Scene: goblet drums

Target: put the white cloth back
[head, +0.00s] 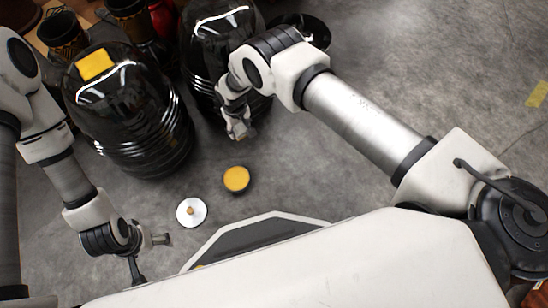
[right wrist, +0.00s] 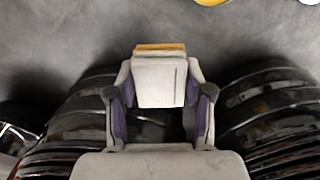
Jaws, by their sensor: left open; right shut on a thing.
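My right gripper (right wrist: 160,95) is shut on a pale, block-shaped thing that I take to be the folded white cloth (right wrist: 158,85); a yellow strip shows along its far edge. In the head view the right gripper (head: 238,128) hangs at the near side of the right black drum (head: 210,45), and the cloth is too small there to make out clearly. The left black drum (head: 130,120) has a yellow square (head: 97,65) on top. My left gripper (head: 152,256) is open and empty at the lower left, away from the drums.
On the grey floor lie a round yellow-topped piece (head: 236,179) and a white disc (head: 191,213) with a small orange centre. More drums (head: 62,38) crowd the upper left.

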